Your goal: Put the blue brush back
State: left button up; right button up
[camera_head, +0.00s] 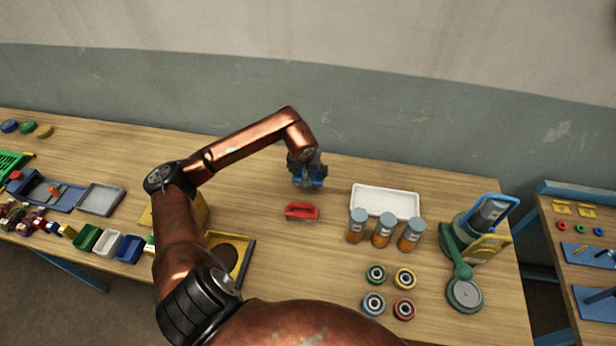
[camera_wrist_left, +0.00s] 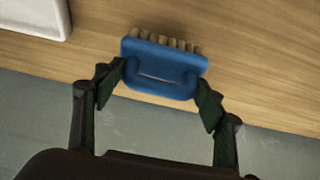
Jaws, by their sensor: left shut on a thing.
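The blue brush (camera_wrist_left: 160,68) is between the two fingers of my left gripper (camera_wrist_left: 158,84) in the left wrist view, with its pale bristles pointing away from the palm. In the head view the blue brush (camera_head: 309,182) shows below the left gripper (camera_head: 308,176), near the back of the wooden table. The gripper is shut on the brush. I cannot tell whether the bristles touch the table. A red brush (camera_head: 301,211) lies on the table just in front of it. My right gripper is not in view.
A white tray (camera_head: 386,190) stands to the right, with several orange-and-grey jars (camera_head: 383,231) before it. Several ringed discs (camera_head: 376,274) lie nearer. A green device (camera_head: 464,242) stands at the right end. A yellow frame (camera_head: 246,262) lies left of the red brush. Bare table surrounds the brushes.

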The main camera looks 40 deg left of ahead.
pick_arm(q)
jog(key=shift+w+a+f, duration=0.1)
jog(key=shift+w+f, duration=0.1)
jog(key=shift+w+a+f+p, duration=0.1)
jog(key=shift+f+p, duration=0.05)
jog(key=shift+f, duration=0.8)
jog(key=shift+w+a+f+p, duration=0.1)
jog(key=shift+f+p, duration=0.05)
jog(key=shift+f, duration=0.75)
jog(key=shift+f, duration=0.15)
jog(key=o, duration=1.1)
jog(key=shift+s+r, duration=0.1)
jog(key=shift+r, duration=0.4)
jog(key=v, duration=1.1)
jog(key=shift+s+b, duration=0.15)
jog(key=shift+b, duration=0.25)
